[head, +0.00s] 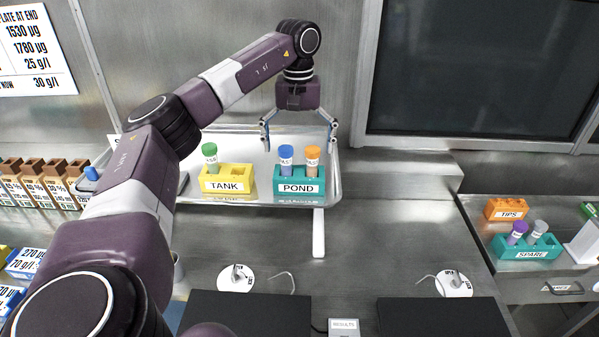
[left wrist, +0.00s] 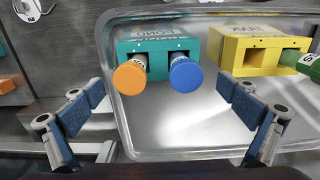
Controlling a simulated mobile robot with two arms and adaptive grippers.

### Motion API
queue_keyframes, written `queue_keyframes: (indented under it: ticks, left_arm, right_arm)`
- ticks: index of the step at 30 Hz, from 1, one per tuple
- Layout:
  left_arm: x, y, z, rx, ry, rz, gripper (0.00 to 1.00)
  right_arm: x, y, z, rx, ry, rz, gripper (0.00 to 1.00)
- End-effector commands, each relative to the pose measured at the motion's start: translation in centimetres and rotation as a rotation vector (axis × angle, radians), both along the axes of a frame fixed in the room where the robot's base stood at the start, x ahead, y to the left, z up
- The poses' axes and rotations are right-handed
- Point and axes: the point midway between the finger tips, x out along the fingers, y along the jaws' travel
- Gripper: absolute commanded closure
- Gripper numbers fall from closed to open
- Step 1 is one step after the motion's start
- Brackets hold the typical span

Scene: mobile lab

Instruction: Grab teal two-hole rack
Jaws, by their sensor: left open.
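A teal two-hole rack labelled POND (head: 299,196) stands on a metal tray (head: 225,132). It holds a blue-capped tube (head: 286,158) and an orange-capped tube (head: 312,160). A second teal rack labelled SPARE (head: 526,251) stands at the right with a purple-capped and a grey-capped tube. My left gripper (head: 299,138) is open and empty, above and behind the POND rack. In the left wrist view the POND rack (left wrist: 153,46) lies ahead of the spread fingers (left wrist: 161,112), apart from them. My right gripper is not in view.
A yellow rack labelled TANK (head: 227,183) with a green-capped tube stands close left of the POND rack on the tray. An orange TIPS block (head: 507,208) stands at the right. Brown-topped boxes (head: 38,180) line the left. The bench right of the tray is clear.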

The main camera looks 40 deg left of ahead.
Motion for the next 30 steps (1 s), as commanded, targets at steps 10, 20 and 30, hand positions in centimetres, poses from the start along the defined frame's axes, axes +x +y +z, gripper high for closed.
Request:
queue_keyframes:
  ticks: [10,20,30]
  left_arm:
    - [-0.3,-0.1,-3.6,0.002,0.006,-0.001,0.0]
    - [-0.3,-0.4,-7.5,0.0,0.003,0.0,0.0]
    - [-0.3,-0.4,-7.6,0.0,0.001,0.0,0.14]
  right_arm:
    - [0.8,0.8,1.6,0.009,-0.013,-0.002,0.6]
    - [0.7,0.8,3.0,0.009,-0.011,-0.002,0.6]
    - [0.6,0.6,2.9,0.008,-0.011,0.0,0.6]
